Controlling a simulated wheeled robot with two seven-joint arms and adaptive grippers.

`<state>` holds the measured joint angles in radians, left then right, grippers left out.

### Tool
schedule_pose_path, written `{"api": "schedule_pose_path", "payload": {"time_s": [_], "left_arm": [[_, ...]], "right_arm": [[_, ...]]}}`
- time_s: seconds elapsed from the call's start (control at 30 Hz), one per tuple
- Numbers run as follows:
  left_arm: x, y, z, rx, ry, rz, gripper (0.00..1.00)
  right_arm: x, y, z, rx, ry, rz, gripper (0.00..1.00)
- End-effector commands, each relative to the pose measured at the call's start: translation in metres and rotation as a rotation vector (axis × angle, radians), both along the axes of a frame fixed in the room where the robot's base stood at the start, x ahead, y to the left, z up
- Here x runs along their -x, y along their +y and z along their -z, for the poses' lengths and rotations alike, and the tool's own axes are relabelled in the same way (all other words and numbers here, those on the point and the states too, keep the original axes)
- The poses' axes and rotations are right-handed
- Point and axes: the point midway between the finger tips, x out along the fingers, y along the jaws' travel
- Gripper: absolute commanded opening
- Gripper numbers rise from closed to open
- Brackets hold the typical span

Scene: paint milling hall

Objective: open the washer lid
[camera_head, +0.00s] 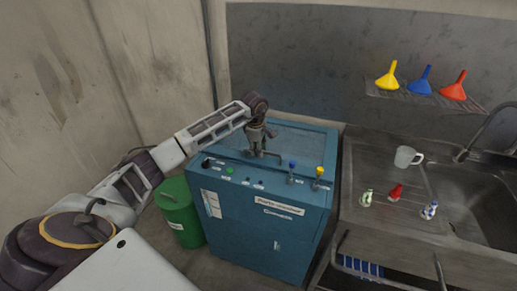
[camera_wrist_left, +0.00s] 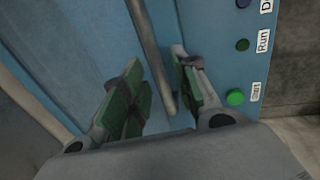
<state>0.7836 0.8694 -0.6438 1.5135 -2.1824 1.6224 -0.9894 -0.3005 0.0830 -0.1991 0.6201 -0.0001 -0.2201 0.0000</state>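The blue parts washer (camera_head: 262,235) stands in the middle of the head view. Its lid (camera_head: 305,138) lies flat on top and looks shut. A grey bar handle (camera_wrist_left: 152,50) runs along the lid near its front edge. My left gripper (camera_head: 258,152) is over the handle, pointing down. In the left wrist view its green-padded fingers (camera_wrist_left: 158,92) are spread, with the bar between them. I see a gap on both sides of the bar. The fingers hide part of the handle in the head view. My right gripper is not in view.
A green bin (camera_head: 180,212) stands left. A steel sink (camera_head: 480,205) with a jug (camera_head: 405,157) and small bottles is right. A wall stands behind.

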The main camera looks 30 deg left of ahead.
Motion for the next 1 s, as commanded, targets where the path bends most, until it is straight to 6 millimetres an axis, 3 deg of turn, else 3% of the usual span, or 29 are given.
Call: {"api": "schedule_pose_path", "payload": {"time_s": [0.03, 0.2, 0.67, 1.0], "left_arm": [[0.000, 0.000, 0.000, 0.000, 0.000, 0.000, 0.19], [0.000, 0.000, 0.000, 0.000, 0.000, 0.000, 0.00], [-0.002, 0.000, -0.003, 0.000, -0.001, 0.000, 0.00], [-0.015, 0.001, -0.019, -0.001, -0.005, -0.001, 0.00]], "right_arm": [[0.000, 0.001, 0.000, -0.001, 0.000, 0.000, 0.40], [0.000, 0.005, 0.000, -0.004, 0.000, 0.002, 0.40], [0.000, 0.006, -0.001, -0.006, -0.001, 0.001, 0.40], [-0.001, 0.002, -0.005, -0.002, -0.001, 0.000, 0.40]]}}
